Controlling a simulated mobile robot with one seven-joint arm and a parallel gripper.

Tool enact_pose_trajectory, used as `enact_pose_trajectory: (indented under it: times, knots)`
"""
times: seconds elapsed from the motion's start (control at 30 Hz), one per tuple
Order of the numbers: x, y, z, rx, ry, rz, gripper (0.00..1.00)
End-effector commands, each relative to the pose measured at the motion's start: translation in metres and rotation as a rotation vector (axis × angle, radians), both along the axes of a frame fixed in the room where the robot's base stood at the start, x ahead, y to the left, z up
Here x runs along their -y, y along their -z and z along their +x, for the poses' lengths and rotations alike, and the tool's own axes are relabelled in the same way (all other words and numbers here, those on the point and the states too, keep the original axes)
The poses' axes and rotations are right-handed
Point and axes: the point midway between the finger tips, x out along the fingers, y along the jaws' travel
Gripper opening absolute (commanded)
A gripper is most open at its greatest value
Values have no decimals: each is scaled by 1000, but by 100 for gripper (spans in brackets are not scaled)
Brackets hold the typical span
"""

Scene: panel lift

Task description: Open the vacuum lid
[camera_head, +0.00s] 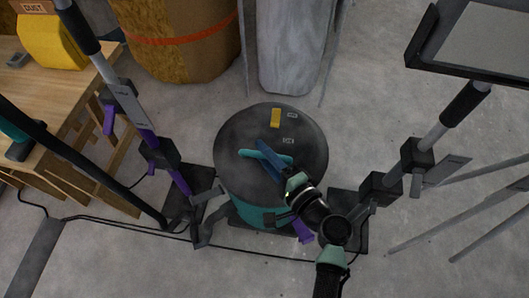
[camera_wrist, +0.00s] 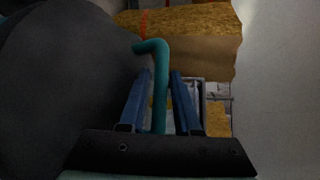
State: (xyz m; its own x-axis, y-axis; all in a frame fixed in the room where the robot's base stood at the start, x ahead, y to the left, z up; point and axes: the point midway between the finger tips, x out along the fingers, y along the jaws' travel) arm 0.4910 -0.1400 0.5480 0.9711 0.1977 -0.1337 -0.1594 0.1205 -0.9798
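The vacuum is a teal drum (camera_head: 245,212) standing on the floor in the head view, with a round dark grey lid (camera_head: 300,142) on top. The lid appears shut. A teal bar handle (camera_head: 248,153) stands on the lid. My gripper (camera_head: 262,146), with blue fingers, reaches over the lid from the lower right and crosses the handle. In the wrist view, the handle (camera_wrist: 160,85) runs between the two fingers of my gripper (camera_wrist: 161,75), with small gaps beside it. The fingers look open around it. The lid (camera_wrist: 70,75) fills the left of that view.
Purple-trimmed stands with poles flank the vacuum at left (camera_head: 130,105) and right (camera_head: 410,155). A wooden workbench (camera_head: 60,90) is at left. A dark hose or cable (camera_head: 110,220) lies across the floor.

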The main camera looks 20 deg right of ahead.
Motion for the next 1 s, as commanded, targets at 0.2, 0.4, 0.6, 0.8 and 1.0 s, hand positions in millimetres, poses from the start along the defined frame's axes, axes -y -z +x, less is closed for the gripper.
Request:
enact_pose_trajectory:
  times: [0.2, 0.4, 0.6, 0.8, 1.0]
  knots:
    - [0, 0, 0, 0, 0, 0, 6]
    - [0, 0, -1, 0, 0, 0, 0]
    - [0, 0, -1, 0, 1, 0, 0]
    - [1, 0, -1, 0, 1, 0, 0]
    - [1, 0, -1, 0, 1, 0, 0]
